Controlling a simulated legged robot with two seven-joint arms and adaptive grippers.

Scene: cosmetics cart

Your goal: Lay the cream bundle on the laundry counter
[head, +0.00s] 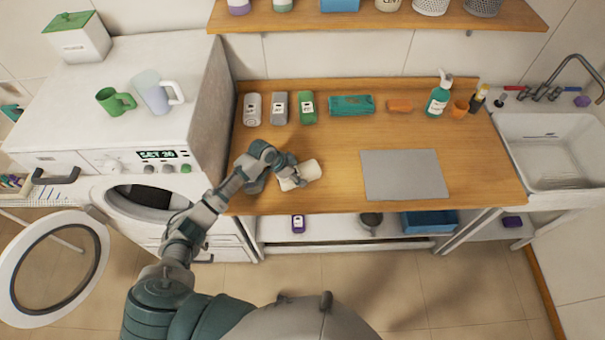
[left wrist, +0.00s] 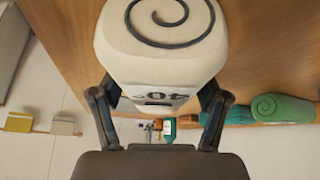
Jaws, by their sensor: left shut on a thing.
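The cream bundle (head: 303,173) is a pale roll at the front left part of the wooden laundry counter (head: 340,190). My left gripper (head: 291,175) reaches in from the left and is shut on it. In the left wrist view, the bundle (left wrist: 160,42) fills the top centre and shows a dark spiral on its end, with the two fingers on either side of it. It is low over the wood; whether it touches the counter I cannot tell. My right gripper is not in view.
A flat grey mat (head: 403,176) lies to the right of the bundle. Grey and green rolls, a teal bundle (head: 351,105), an orange block (head: 399,105) and a spray bottle (head: 438,97) line the back. A washer with its door (head: 95,265) open stands left; a sink (head: 550,150) is right.

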